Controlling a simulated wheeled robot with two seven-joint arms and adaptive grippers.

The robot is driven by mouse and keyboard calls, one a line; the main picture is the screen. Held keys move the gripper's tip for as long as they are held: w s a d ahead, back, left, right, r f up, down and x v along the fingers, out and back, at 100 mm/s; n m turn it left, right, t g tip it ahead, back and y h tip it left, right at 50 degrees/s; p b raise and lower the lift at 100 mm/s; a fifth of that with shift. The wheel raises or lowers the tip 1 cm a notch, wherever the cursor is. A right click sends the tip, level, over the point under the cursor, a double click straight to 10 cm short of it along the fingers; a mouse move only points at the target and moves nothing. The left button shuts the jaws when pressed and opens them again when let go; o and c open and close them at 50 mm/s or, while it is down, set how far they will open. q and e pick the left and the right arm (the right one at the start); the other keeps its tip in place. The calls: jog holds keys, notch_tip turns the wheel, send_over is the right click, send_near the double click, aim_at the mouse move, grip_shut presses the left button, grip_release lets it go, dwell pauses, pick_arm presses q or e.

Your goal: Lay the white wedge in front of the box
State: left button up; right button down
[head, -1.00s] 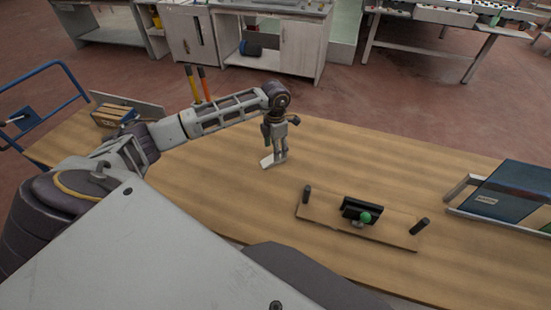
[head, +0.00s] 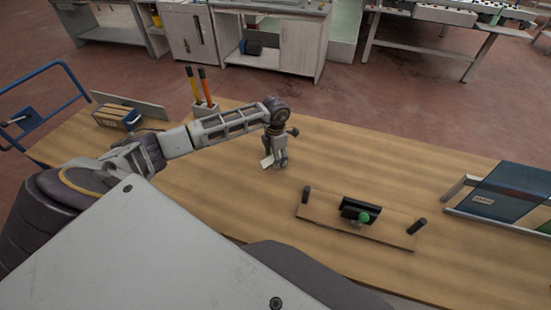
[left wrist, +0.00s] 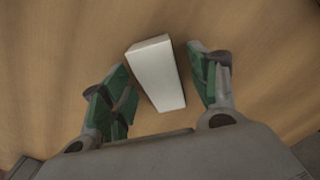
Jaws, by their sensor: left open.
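The white wedge (left wrist: 158,74) lies on the wooden table and shows between my left gripper's two fingers in the left wrist view. In the head view the wedge (head: 267,161) is partly hidden by the fingers. My left gripper (head: 277,163) points down over it, open, with green-padded fingers (left wrist: 158,62) on either side. A gap shows between the wedge and each finger. A small wooden box (head: 110,117) with a blue item beside it sits at the table's far left. A dark blue case (head: 513,190) stands at the right. My right gripper is not in view.
A wooden board (head: 390,236) with two dark posts, a black block and a green knob lies right of my left gripper. A holder (head: 205,108) with orange and yellow tools stands behind my left arm.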

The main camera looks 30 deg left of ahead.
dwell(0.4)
pick_arm(q)
jog(key=c, duration=1.2)
jog(key=shift+r, duration=0.15)
notch_tip(320, 180, up, 8)
jog(key=shift+f+b, duration=0.1)
jog(key=shift+b, duration=0.65)
jog(key=shift+r, duration=0.95)
jog(key=shift+m, duration=0.3)
